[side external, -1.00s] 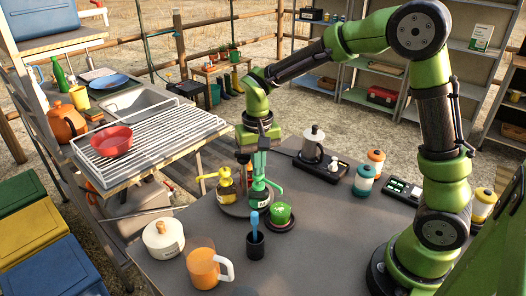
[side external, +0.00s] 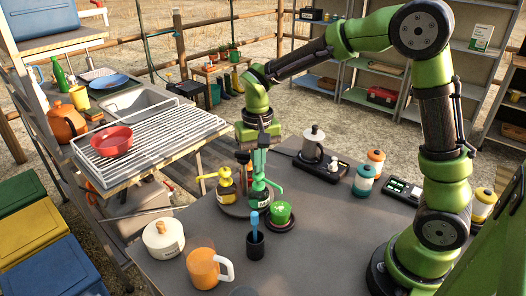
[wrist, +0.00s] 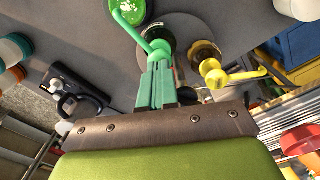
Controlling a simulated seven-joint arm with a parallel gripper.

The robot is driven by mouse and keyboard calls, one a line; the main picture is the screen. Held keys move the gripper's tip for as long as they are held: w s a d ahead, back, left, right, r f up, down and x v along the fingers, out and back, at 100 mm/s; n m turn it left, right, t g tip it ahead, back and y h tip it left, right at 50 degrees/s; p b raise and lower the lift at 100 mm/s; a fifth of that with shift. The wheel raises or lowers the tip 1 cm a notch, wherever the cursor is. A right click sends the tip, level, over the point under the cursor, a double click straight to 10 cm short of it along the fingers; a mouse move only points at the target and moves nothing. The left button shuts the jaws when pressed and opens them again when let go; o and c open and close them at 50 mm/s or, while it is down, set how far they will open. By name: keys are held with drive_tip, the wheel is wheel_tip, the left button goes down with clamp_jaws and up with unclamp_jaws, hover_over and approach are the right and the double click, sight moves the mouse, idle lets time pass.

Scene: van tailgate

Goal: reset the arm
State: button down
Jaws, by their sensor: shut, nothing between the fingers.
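My gripper (side external: 259,164) is shut and empty, pointing down just above the pump top of the green pump bottle (side external: 259,192). In the wrist view my closed green fingers (wrist: 157,88) overlap the view of the green pump (wrist: 154,44); I cannot tell whether they touch it. The yellow pump bottle (side external: 226,189) stands to the left of the green one, on the same round dark base (side external: 233,209). It also shows in the wrist view (wrist: 207,54).
The front right tabletop is clear.

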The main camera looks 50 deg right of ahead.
drive_tip(key=shift+r, duration=0.45)
idle(0.4)
drive_tip(key=shift+r, duration=2)
drive_tip(key=shift+s+a+f+n+t, duration=0.15)
drive_tip(key=shift+s+n, duration=0.1)
drive_tip(key=shift+s, duration=0.3)
drive_tip(key=shift+s+a+f+n+t, duration=0.15)
drive_tip(key=shift+s+n, duration=0.1)
drive_tip(key=shift+s, duration=0.3)
drive_tip(key=s+r+t+y, duration=0.1)
drive_tip(key=s+r+t, duration=0.2)
drive_tip(key=s, duration=0.4)
drive_tip(key=s+r+n+t+y, duration=0.1)
drive_tip(key=s+r+t, duration=0.2)
drive_tip(key=s, duration=0.3)
drive_tip(key=shift+s+d+r+t, duration=0.15)
drive_tip(key=shift+s+r+t, duration=0.15)
drive_tip(key=shift+s+r, duration=0.15)
